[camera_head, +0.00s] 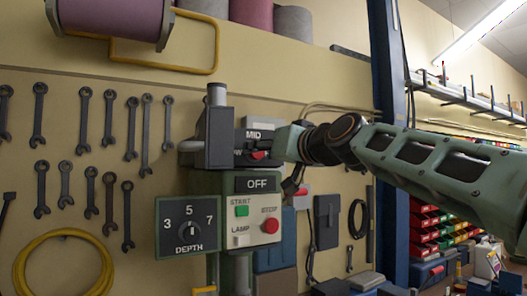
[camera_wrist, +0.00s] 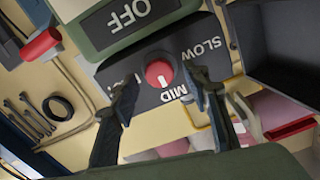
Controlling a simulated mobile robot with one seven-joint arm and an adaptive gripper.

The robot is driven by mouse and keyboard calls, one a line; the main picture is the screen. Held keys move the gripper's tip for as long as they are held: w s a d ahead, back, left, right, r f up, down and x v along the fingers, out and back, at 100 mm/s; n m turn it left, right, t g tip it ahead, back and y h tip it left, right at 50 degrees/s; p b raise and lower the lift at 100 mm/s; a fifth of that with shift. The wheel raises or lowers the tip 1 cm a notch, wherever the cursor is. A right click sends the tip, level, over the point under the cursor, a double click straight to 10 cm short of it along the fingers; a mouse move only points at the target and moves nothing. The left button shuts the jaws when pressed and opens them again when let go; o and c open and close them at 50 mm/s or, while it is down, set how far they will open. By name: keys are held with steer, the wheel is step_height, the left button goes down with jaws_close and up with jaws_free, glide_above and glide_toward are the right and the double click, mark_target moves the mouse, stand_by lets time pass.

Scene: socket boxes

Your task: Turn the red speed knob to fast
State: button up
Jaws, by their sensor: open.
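The red speed knob (camera_wrist: 158,73) sits on a dark plate (camera_wrist: 180,48) in the wrist view, which shows it upside down. Its white mark points toward the MID label. SLOW is printed to the right; the label to the left is mostly hidden behind a finger. My gripper (camera_wrist: 165,80) is open, with one dark finger on each side of the knob. Whether the fingers touch it I cannot tell.
Below the speed plate is an OFF display (camera_head: 257,184), with a green START button (camera_head: 241,211) and a red STOP button (camera_head: 270,226). A DEPTH dial (camera_head: 188,227) is at lower left. A dark block (camera_head: 220,138) stands close left of the speed plate.

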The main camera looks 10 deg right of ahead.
steer(key=shift+c, duration=0.5)
steer(key=c, duration=1.1)
steer(key=shift+o, duration=0.2)
steer(key=shift+m, duration=0.3)
steer(key=m, duration=1.1)
steer(key=shift+d, duration=0.1)
steer(key=shift+f, duration=0.1)
steer(key=o, duration=1.2)
steer(key=shift+c, duration=0.2)
